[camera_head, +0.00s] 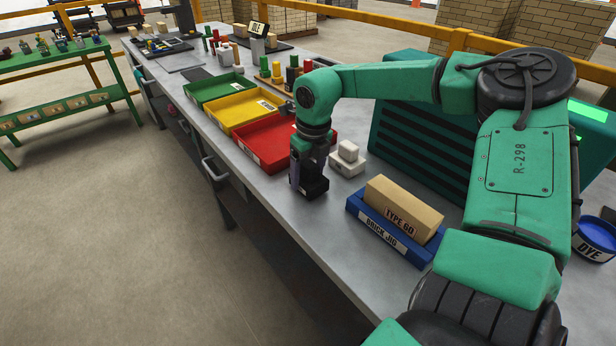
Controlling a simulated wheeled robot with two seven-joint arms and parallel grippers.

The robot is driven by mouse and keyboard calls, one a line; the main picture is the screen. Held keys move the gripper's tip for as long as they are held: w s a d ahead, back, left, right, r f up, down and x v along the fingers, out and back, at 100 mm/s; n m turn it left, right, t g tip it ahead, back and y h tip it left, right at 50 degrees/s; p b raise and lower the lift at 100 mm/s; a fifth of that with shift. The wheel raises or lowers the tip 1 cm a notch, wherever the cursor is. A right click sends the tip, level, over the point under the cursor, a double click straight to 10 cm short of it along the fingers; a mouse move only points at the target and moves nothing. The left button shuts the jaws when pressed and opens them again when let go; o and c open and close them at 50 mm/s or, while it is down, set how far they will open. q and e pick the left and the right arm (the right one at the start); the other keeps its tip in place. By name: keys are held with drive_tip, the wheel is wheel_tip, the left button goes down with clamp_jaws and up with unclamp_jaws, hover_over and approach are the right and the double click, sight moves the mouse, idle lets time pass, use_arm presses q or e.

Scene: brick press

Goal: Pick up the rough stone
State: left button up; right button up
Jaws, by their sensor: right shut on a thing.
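My right gripper (308,188) points down close to the bench top, just in front of the red tray. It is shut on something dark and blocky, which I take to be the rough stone. The fingers and the wrist largely hide it, so I cannot make out its shape or whether it touches the bench. A pale two-part block (347,165), a small piece on top of a wider one, sits just right of the gripper. My left gripper is not in view.
Red (262,166), yellow (222,124) and green (205,99) trays line the bench behind the gripper. A blue brick jig (372,234) holding a tan TYPE 60 brick (403,208) lies to the right. A blue dye tub (598,240) stands far right. Bare bench lies in front of the jig.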

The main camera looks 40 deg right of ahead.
sight(308, 163)
wheel_tip(308, 163, up, 20)
drive_tip(key=shift+f, duration=0.2)
